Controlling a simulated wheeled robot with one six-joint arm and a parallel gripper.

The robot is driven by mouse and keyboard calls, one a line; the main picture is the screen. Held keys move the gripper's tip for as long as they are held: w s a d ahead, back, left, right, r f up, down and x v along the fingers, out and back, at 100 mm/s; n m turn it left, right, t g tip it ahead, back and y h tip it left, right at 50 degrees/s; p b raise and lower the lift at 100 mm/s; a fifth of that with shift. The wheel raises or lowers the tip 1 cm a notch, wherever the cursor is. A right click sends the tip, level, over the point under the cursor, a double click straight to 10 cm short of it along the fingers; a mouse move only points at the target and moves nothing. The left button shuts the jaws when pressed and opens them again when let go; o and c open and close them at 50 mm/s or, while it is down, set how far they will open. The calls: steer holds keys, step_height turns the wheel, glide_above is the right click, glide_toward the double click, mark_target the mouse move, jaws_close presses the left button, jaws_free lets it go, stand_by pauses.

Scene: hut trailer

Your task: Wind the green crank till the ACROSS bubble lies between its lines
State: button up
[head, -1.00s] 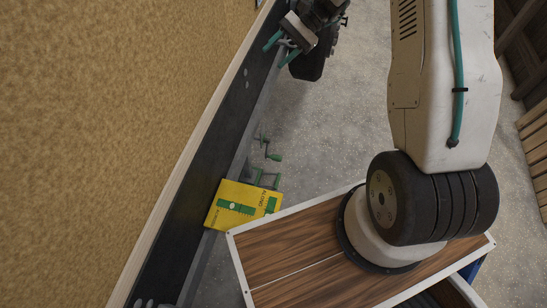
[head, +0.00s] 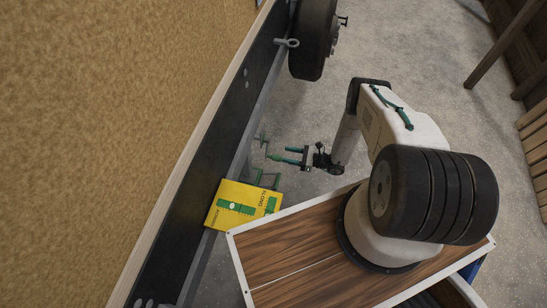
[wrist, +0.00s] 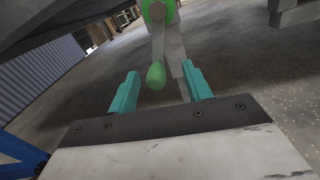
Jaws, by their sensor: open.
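The green crank (head: 273,157) sticks out from the trailer's side rail in the head view. My gripper (head: 285,155) is open, its teal fingers reaching from the right toward the crank handle. In the wrist view the crank's green knob (wrist: 156,76) shows between the two open fingers, not gripped; the exact depth is hard to tell. The crank's green hub (wrist: 154,10) is at the top. The yellow level box (head: 220,219) carries a green ACROSS vial (head: 245,209) with a pale bubble (head: 232,206) left of the vial's middle. Its lines are too small to read.
A second green vial (head: 271,204), for ALONG, is on the same box. A green frame (head: 268,179) stands just beside the box. The dark trailer rail (head: 215,120) runs along the left, with a wheel (head: 312,38) at the top. Grey floor (head: 420,60) is clear at right.

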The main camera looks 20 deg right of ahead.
mark_target(274, 156)
steer(key=shift+m+t, duration=0.4)
steer(key=shift+m, duration=0.1)
steer(key=w+a, duration=0.1)
steer(key=a, duration=0.1)
steer(key=w+a+f, duration=0.1)
steer(key=a, duration=0.1)
steer(key=w+a+f, duration=0.1)
steer(key=a, duration=0.1)
steer(key=shift+a+f, duration=0.15)
steer(key=shift+a, duration=0.25)
steer(key=shift+s, duration=0.1)
jaws_close()
